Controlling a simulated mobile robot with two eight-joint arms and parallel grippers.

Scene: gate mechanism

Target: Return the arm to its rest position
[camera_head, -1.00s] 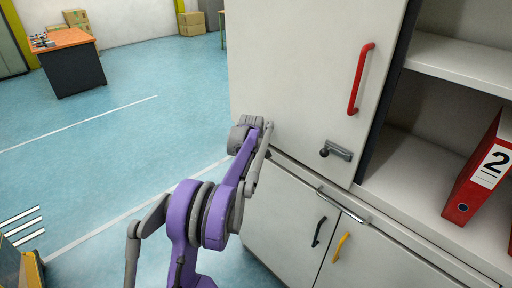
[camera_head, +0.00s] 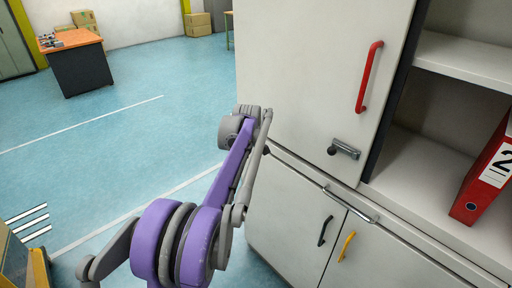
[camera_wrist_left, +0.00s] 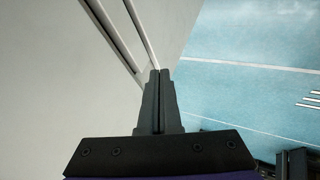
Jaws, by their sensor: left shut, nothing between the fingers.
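My left arm (camera_head: 231,165), purple and grey, reaches up from the bottom of the head view. Its far grey end is beside the left edge of the white cabinet (camera_head: 312,65). I cannot make out its fingers in the head view. In the left wrist view my left gripper (camera_wrist_left: 159,72) is shut and empty. Its fingers point along the pale cabinet surface (camera_wrist_left: 60,90); whether they touch it I cannot tell. My right gripper is not in view.
The cabinet's upper door has a red handle (camera_head: 368,78) and a grey latch (camera_head: 344,149). Lower doors carry a black handle (camera_head: 325,230) and a yellow handle (camera_head: 346,246). A red binder (camera_head: 468,202) stands on the right shelf. Blue floor (camera_head: 110,160) on the left is open.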

